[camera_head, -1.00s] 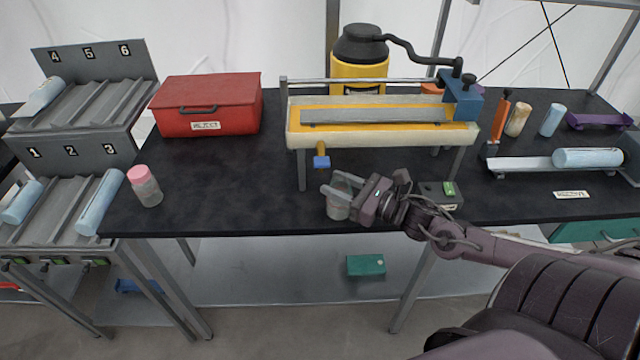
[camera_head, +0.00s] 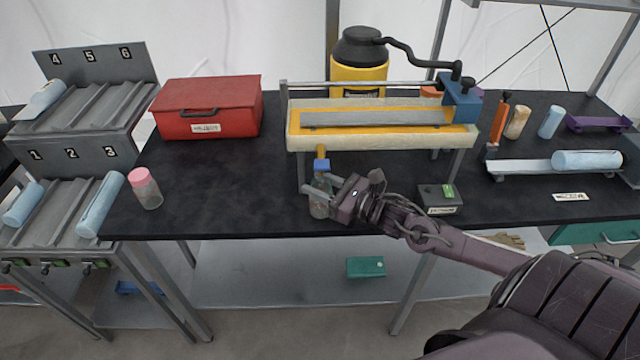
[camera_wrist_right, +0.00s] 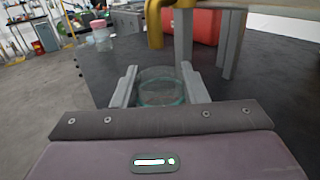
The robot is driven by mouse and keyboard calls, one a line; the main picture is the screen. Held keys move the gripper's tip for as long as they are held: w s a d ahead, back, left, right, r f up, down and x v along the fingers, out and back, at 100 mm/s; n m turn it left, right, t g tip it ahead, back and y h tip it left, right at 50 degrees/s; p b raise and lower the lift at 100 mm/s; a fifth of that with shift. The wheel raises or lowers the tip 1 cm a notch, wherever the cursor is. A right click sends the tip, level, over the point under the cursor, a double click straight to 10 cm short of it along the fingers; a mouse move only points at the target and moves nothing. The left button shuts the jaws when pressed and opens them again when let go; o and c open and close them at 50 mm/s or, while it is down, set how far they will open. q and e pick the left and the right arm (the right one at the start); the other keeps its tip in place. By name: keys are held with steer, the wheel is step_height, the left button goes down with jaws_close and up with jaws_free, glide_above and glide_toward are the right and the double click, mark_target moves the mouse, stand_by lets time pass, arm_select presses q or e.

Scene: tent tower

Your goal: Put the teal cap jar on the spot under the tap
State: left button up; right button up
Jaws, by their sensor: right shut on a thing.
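A clear, teal-tinted jar (camera_head: 318,209) is between the fingers of my right gripper (camera_head: 318,197), which is shut on it. In the right wrist view the jar (camera_wrist_right: 160,86) stands upright between both fingers; I cannot make out a separate cap. The brass tap (camera_head: 321,153) with a blue handle hangs from the front of the long trough (camera_head: 400,142). The jar is just below the tap in the head view; in the wrist view the tap (camera_wrist_right: 155,25) is beyond and above it. No marked spot shows, and I cannot tell whether the jar touches the table. My left gripper is out of view.
A pink-capped jar (camera_head: 145,188) stands at the table's left, before a red box (camera_head: 208,107). The trough's front leg (camera_head: 301,172) is close to my gripper. A small grey box with a green button (camera_head: 439,198) is to its right. The black table (camera_head: 235,200) is clear to the left.

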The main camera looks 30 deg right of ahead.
steer(key=o, duration=0.5)
steer(key=shift+f, duration=0.2)
steer(key=o, duration=0.5)
steer(key=shift+c, duration=0.2)
steer(key=shift+r, duration=0.1)
steer(key=shift+r, duration=0.15)
steer(key=shift+s, duration=0.2)
steer(key=v, duration=1.1)
steer(key=shift+s+d, duration=0.2)
steer(key=shift+s, duration=0.05)
